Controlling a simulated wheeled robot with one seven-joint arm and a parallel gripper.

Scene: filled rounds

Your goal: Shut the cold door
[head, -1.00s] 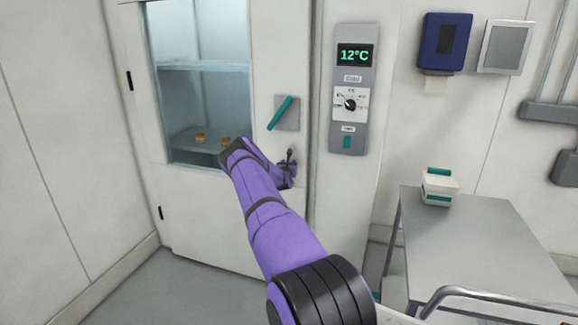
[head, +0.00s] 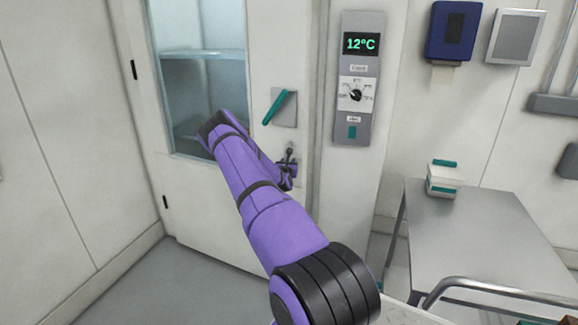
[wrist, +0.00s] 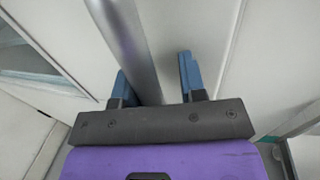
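The cold door (head: 225,205) is white with a tall window and hinges on its left side. Its lower edge slants out from the wall towards the right, so it looks ajar. A teal lever (head: 279,107) on a grey plate sits near its right edge. My gripper (head: 287,165) is at the door's right part, below the lever. In the wrist view, a grey metal bar (wrist: 125,40) runs down between the two blue fingers of my gripper (wrist: 153,65), nearer the left one. The fingers are apart, with a gap on the right. My arm hides part of the window.
A grey control panel (head: 357,85) reading 12°C is on the wall right of the door. A steel table (head: 475,235) with a white and teal box (head: 444,180) stands at the right. A metal rail (head: 500,291) crosses the lower right. Floor at the lower left is clear.

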